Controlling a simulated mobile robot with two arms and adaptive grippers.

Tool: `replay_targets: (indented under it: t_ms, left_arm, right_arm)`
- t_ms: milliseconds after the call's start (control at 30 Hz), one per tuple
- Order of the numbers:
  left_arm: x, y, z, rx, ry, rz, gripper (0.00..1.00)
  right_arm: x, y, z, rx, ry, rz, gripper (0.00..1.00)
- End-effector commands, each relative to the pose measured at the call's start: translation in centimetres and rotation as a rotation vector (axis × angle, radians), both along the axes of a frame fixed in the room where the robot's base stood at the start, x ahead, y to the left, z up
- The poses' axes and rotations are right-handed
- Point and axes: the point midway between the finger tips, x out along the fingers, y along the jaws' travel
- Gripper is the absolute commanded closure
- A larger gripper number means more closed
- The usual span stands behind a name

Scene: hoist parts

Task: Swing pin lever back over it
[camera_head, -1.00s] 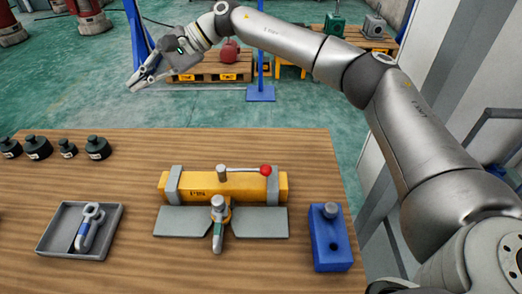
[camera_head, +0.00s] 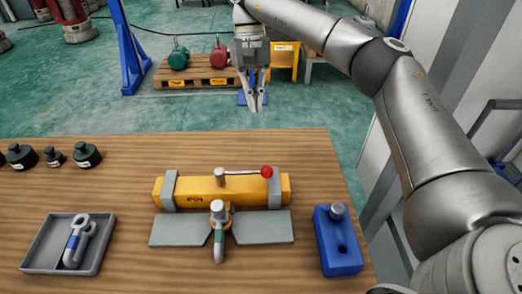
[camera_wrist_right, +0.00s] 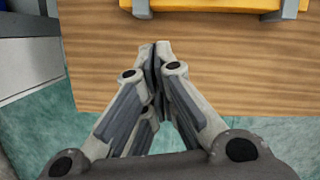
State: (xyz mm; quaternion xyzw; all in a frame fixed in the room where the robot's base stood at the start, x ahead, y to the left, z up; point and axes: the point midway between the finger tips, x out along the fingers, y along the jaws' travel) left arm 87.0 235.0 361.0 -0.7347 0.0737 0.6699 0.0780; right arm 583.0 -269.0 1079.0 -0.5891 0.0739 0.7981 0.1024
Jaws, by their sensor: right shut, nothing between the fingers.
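The pin lever (camera_head: 242,172) is a thin metal rod with a red ball knob (camera_head: 267,172) at its right end. It runs from a grey pivot post on top of the yellow block marked PIN (camera_head: 222,192). Grey brackets clasp both ends of the block. My right gripper (camera_head: 256,108) hangs beyond the table's far edge, pointing down, clear of the lever. Its fingers are shut and empty. In the right wrist view the shut fingertips (camera_wrist_right: 157,48) show, with the yellow block (camera_wrist_right: 215,4) at the top edge. My left gripper is not in view.
A hook with a grey pin (camera_head: 218,230) sits in front of the block between two grey plates. A grey tray (camera_head: 38,262) with a shackle (camera_head: 78,242) is at the left, a blue block (camera_head: 336,250) at the right. Dark weights (camera_head: 87,155) stand at the far left.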

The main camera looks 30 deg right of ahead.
Motion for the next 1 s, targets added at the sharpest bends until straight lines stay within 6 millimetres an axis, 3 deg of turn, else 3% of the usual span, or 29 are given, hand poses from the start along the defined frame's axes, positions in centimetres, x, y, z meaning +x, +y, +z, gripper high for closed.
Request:
replay_targets:
  t_ms: [467, 667, 933, 1000]
  left_arm:
    - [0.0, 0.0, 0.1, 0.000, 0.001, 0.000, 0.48]
    - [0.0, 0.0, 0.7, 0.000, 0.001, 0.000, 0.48]
    - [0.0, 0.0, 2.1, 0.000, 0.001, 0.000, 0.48]
    - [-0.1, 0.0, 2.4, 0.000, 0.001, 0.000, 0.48]
  right_arm:
    - [-0.3, -0.1, -0.7, -0.004, 0.004, 0.000, 1.00]
    - [-1.2, 0.1, -3.7, -0.005, 0.006, 0.000, 1.00]
    - [-3.0, 0.6, -9.3, -0.005, 0.007, 0.000, 1.00]
    - [-3.6, 0.8, -9.5, -0.003, 0.002, 0.001, 1.00]
